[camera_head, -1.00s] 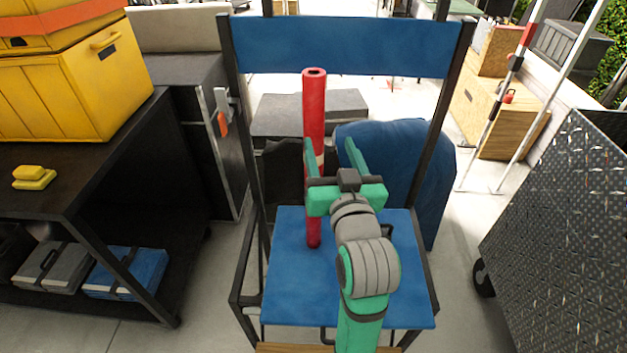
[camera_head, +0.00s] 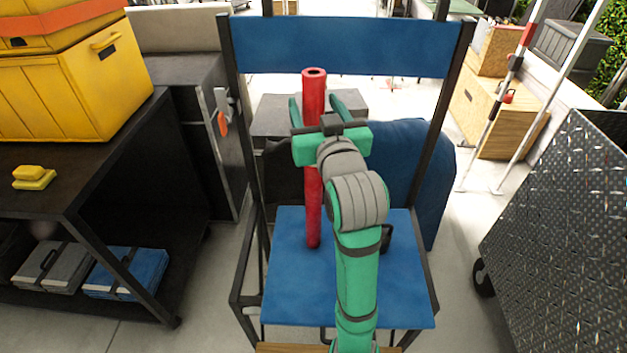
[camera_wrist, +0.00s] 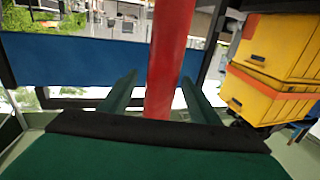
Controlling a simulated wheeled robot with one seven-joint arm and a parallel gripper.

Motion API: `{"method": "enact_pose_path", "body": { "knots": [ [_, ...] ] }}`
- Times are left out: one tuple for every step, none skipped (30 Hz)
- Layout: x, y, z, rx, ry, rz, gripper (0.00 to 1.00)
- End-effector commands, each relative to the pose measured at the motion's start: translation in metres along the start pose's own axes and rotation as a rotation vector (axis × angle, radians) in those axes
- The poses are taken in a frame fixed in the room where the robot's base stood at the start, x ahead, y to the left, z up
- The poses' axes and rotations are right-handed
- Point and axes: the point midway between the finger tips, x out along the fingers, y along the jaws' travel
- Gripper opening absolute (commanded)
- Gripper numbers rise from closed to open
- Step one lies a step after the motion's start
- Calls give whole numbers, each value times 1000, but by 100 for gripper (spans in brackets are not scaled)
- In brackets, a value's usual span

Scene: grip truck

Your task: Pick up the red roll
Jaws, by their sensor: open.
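The red roll (camera_head: 313,208) is a tall, thin tube standing upright on the blue seat (camera_head: 290,285) of a black-framed chair-like cart. Its hollow top end shows in the head view. My gripper (camera_head: 319,105) is open, with its green fingers spread at the upper half of the roll, one to each side of it. In the wrist view the red roll (camera_wrist: 168,60) rises between the two fingertips (camera_wrist: 158,85), with a gap on both sides. The middle of the roll is hidden behind my gripper in the head view.
A blue back panel (camera_head: 350,45) spans the cart's posts behind the roll. Left stands a black table (camera_head: 60,190) with yellow cases (camera_head: 60,85). A dark blue cloth (camera_head: 400,150) hangs behind my arm. A diamond-plate cart (camera_head: 570,220) stands at right.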

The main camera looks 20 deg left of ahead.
Motion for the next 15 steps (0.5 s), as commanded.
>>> {"method": "enact_pose_path", "body": {
  "knots": [
    [7,-1,0,0,-2,-2,57],
    [12,-2,1,-1,-3,-2,57],
    [18,-2,1,0,-3,-2,57],
    [22,-3,1,0,-2,-2,57],
    [27,-3,1,0,-3,-2,57],
    [32,-2,1,0,-3,-2,57],
    [35,-2,1,0,-2,-1,57],
    [38,-2,1,0,-2,-1,57],
    [41,-2,1,0,-2,-1,57],
    [42,-2,1,0,-2,-1,57],
    [43,-2,1,0,-2,0,57],
    [44,-2,1,0,-2,0,57],
    [44,-2,1,0,-2,0,57],
    [44,-2,1,0,-2,0,57],
    [44,-2,1,0,-1,0,57]
  ]
}}
